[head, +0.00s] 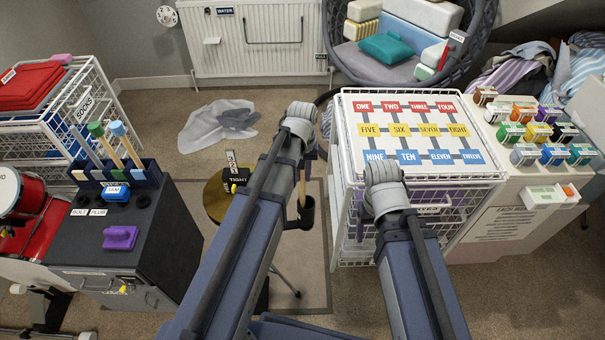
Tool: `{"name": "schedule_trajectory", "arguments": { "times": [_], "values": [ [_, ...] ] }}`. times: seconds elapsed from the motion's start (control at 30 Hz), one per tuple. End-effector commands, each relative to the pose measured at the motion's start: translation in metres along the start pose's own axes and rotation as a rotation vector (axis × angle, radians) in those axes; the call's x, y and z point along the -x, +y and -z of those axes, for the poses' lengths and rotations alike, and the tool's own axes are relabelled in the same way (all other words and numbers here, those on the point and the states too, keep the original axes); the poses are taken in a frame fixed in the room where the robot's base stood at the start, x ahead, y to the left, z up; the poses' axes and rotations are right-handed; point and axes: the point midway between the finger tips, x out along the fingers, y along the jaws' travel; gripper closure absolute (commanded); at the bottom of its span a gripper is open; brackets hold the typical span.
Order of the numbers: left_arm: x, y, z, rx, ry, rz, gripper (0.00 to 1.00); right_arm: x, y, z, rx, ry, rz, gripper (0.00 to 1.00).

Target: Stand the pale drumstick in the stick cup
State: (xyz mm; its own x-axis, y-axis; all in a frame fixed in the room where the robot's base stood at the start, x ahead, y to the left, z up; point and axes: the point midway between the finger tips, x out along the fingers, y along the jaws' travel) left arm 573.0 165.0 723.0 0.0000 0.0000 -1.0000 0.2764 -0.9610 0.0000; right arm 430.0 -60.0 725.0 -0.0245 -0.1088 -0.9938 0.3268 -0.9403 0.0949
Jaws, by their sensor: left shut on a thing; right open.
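The pale drumstick (302,190) shows as a short tan length below my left wrist, at the mouth of the dark stick cup (307,213). My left gripper (307,168) points down above the cup, shut on the drumstick, with its fingers mostly hidden by my arm. The stick looks close to upright. I cannot tell how deep its lower end sits or whether it touches the cup. My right gripper (360,218) is open, pointing down beside the white wire basket's left side, mostly hidden by its own wrist.
A round brass-coloured top (216,197) on a stand is left of the cup. The white wire basket (342,150) with a number board is close on the right. A dark cabinet (150,235) stands left. A translucent bag (200,130) lies on open carpet behind.

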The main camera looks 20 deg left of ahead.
Motion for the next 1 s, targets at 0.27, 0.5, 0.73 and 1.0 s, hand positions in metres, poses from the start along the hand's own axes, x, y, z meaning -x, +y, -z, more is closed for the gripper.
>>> {"name": "schedule_trajectory", "arguments": {
  "times": [0.27, 0.5, 0.73, 1.0],
  "values": [
    [0.000, 0.000, 0.000, 0.000, 0.000, 0.000, 0.70, 0.000, 0.000, 0.000, 0.000, 0.000, 0.000, 0.28],
    [0.000, 0.000, 0.000, 0.000, 0.000, 0.000, 0.43, 0.000, 0.000, 0.000, 0.000, 0.000, 0.000, 0.28],
    [0.000, 0.000, 0.000, 0.000, 0.000, 0.000, 0.41, 0.000, 0.000, 0.000, 0.000, 0.000, 0.000, 0.28],
    [0.010, 0.000, 0.000, 0.000, 0.000, 0.000, 0.41, 0.010, 0.001, -0.001, 0.000, 0.000, 0.000, 0.28]
  ]
}}
